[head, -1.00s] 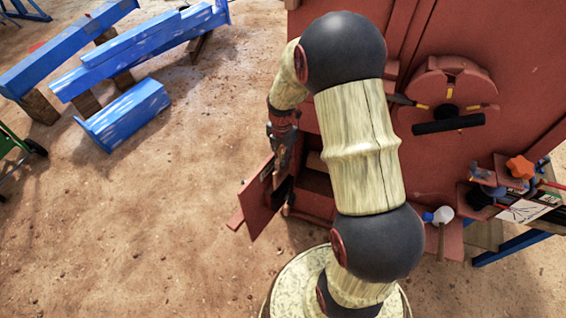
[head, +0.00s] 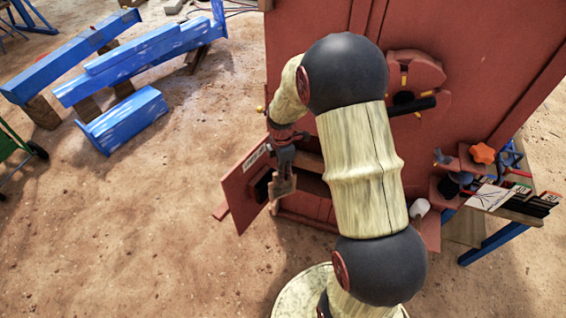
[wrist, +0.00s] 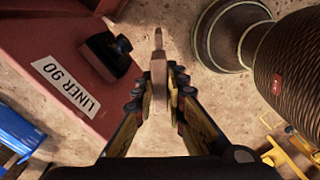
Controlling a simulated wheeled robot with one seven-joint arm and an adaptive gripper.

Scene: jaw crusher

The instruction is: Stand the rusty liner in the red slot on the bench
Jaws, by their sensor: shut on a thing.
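My gripper (head: 283,168) hangs beside the open red hatch, left of my arm. It is shut on a thin brownish plate, seemingly the rusty liner (head: 282,187). In the wrist view the liner (wrist: 158,62) shows nearly edge-on between the fingertips (wrist: 160,85), its narrow end pointing away; its faces are hidden. The bench (head: 485,245) with blue legs stands at the right, carrying several small things. Red fixtures (head: 452,185) sit at its near end; I cannot tell which one is the slot.
The red machine wall (head: 310,60) rises behind. Blue beams (head: 125,118) lie at the left. Bare ground between is free.

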